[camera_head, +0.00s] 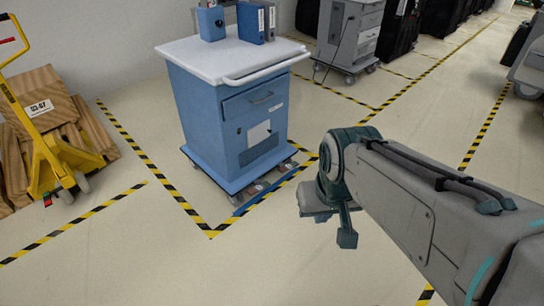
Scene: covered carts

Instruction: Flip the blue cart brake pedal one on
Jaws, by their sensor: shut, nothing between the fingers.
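The blue cart (215,110) stands left of centre, with a white top and a drawer in its front. Low at its front edge, near the floor, are small grey and reddish parts (262,186) and a blue strip (250,203); these may be the brake pedals, but they are too small to tell apart or to read their state. My gripper (347,238) is to the right of the cart's base, pointing down, apart from the cart. It is shut and empty. My arm comes in from the lower right.
A blue box (211,23) and binders (251,22) stand on the cart top. A yellow pallet jack (50,140) with cartons (42,100) is at left. A grey cart (350,35) and black covered carts stand behind. The floor in front is clear, with striped tape.

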